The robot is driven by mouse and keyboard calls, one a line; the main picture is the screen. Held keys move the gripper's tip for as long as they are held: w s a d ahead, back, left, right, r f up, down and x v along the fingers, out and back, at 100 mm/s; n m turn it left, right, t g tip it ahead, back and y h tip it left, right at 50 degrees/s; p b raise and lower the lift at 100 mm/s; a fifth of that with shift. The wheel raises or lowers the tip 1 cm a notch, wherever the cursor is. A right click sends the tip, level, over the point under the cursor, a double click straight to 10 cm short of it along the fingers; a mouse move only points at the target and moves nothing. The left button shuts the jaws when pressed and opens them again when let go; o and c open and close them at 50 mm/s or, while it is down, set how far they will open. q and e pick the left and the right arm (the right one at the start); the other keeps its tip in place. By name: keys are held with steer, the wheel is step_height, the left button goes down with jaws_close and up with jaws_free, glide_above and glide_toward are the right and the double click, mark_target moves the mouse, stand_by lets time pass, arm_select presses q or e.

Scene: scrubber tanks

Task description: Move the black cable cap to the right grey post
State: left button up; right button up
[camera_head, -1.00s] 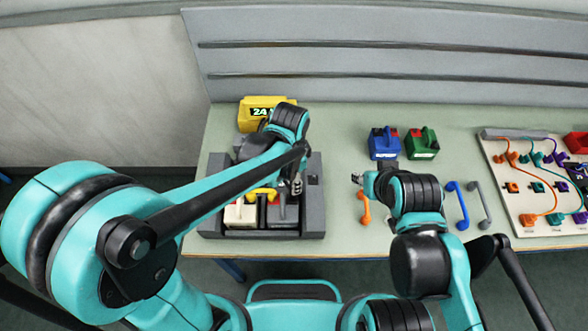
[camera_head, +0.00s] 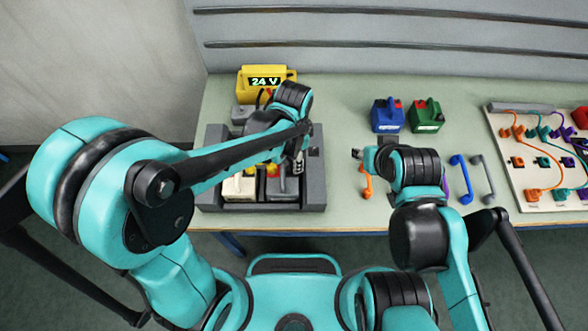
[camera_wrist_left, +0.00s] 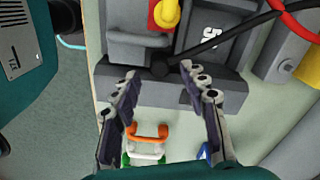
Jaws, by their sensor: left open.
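My left gripper (camera_head: 302,160) is over the right part of the grey battery tray (camera_head: 314,185), above the grey battery (camera_head: 285,187). In the left wrist view its two fingers (camera_wrist_left: 160,82) are open and apart. A black cable (camera_wrist_left: 228,38) runs there from the upper right to a small black end that looks like the cable cap (camera_wrist_left: 160,68), just beyond the gap between the fingertips. I cannot tell whether it sits on a post. The right grey post is not clearly visible. My right gripper (camera_head: 357,154) is over the table, right of the tray; its jaws are too small to read.
A cream battery (camera_head: 240,188) is in the tray. A yellow charger (camera_head: 267,82) reading 24 V stands behind. Blue (camera_head: 387,116) and green (camera_head: 426,117) boxes and coloured handles (camera_head: 461,180) lie right. A cable board (camera_head: 515,182) is at far right.

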arm_select(q)
steer(key=shift+f+b, duration=1.5)
steer(key=shift+f, duration=0.7)
steer(key=shift+c, duration=0.3)
jaws_close()
steer(key=shift+r, duration=0.1)
steer(key=shift+r+p, duration=2.25)
steer(key=shift+r, duration=0.7)
